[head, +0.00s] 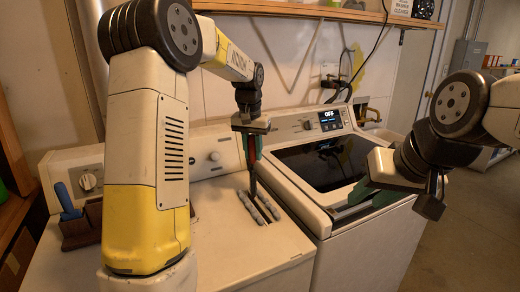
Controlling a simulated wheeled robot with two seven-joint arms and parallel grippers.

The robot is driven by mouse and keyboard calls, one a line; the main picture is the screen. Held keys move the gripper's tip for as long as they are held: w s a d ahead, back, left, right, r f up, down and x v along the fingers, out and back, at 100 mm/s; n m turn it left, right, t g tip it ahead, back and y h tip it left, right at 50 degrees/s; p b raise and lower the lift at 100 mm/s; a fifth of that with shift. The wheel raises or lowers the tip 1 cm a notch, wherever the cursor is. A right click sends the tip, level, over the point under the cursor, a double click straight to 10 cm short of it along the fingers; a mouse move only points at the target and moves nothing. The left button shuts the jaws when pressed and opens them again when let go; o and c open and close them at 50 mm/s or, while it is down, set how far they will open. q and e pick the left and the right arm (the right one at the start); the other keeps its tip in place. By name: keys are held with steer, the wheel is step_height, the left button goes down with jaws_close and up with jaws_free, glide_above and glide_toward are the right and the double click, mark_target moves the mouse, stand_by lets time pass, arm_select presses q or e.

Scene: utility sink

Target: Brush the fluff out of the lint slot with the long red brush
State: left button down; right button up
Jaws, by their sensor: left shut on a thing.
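My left gripper (251,158) is above the top of the left-hand white machine, pointing down. It is shut on the long red brush (259,147), of which a bit of red shows between the green fingers. A dark narrow part reaches down from the fingers to the lint slot (269,207). The slot is a dark opening in the machine's top. Grey fluff (260,207) lies in lumpy strips along it. I cannot tell whether the brush tip touches the fluff. My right gripper (370,195) is open and empty over the right-hand washer.
A brown holder (80,228) with a blue-handled tool (66,199) stands at the left of the machine's top, partly behind my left arm. The washer (362,240) with a dark glass lid stands on the right. A wooden shelf (300,9) runs above. The top's front right is clear.

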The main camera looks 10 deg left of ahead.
mark_target(254, 183)
arm_select(q)
steer(key=shift+f, duration=0.15)
steer(key=shift+f, duration=6.05)
steer(key=shift+r, duration=0.1)
